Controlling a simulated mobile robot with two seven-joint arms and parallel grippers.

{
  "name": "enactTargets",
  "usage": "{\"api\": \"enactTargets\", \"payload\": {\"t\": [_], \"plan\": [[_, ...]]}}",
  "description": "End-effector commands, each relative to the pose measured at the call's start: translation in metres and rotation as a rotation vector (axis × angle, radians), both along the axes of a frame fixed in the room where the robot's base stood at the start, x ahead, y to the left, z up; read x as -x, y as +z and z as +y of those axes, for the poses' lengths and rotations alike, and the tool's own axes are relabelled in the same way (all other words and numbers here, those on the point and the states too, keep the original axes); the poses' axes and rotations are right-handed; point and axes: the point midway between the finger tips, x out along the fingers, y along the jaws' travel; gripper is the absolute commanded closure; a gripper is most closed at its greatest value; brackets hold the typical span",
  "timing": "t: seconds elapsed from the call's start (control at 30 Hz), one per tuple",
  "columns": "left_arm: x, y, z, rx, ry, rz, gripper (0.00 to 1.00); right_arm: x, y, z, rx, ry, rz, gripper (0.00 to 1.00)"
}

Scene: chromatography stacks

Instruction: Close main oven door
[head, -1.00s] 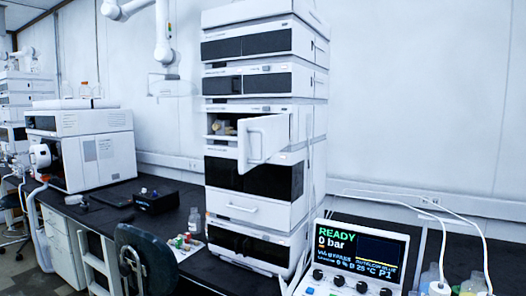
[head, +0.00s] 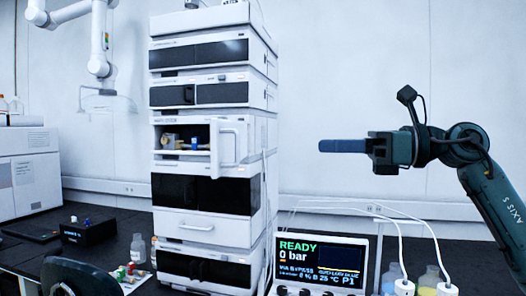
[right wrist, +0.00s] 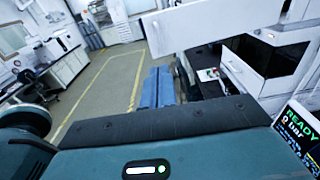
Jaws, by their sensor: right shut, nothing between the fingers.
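The oven door (head: 229,147) is a white panel with a vertical handle, standing open at the right side of the oven compartment in the middle of the stack. Behind it the compartment (head: 185,142) shows a tan part and a blue part. My right gripper (head: 322,146) is shut and empty, pointing left, to the right of the door at about its height in the picture and apart from it. In the right wrist view, its blue fingers (right wrist: 158,86) are together, and a white panel, likely the door (right wrist: 195,22), is beyond them at the top. My left gripper is not in view.
The stack's other modules (head: 205,205) stand above and below the compartment. A controller screen (head: 320,262) stands right of the stack base, with bottles (head: 430,280) beside it. A black box (head: 88,231) is on the bench at left. The space between gripper and door looks clear.

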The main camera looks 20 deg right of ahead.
Motion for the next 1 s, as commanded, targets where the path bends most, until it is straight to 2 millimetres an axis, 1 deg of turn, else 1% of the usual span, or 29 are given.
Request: {"api": "enactTargets", "payload": {"t": [0.07,0.17,0.4,0.6,0.8,1.0], "plan": [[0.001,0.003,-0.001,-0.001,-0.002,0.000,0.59,-0.004,0.002,0.006,0.003,0.000,-0.001,1.00],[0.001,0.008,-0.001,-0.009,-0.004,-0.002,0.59,-0.012,0.002,0.019,0.001,0.004,0.001,1.00],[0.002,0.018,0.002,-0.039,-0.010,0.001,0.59,-0.041,0.003,0.062,-0.002,0.007,0.001,1.00],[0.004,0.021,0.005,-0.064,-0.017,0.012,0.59,-0.062,0.001,0.094,-0.003,0.007,0.002,1.00],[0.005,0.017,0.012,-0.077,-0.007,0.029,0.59,-0.075,-0.001,0.111,-0.003,0.004,0.002,1.00],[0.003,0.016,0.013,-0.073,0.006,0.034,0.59,-0.078,-0.002,0.115,-0.002,0.002,0.001,1.00]]}}
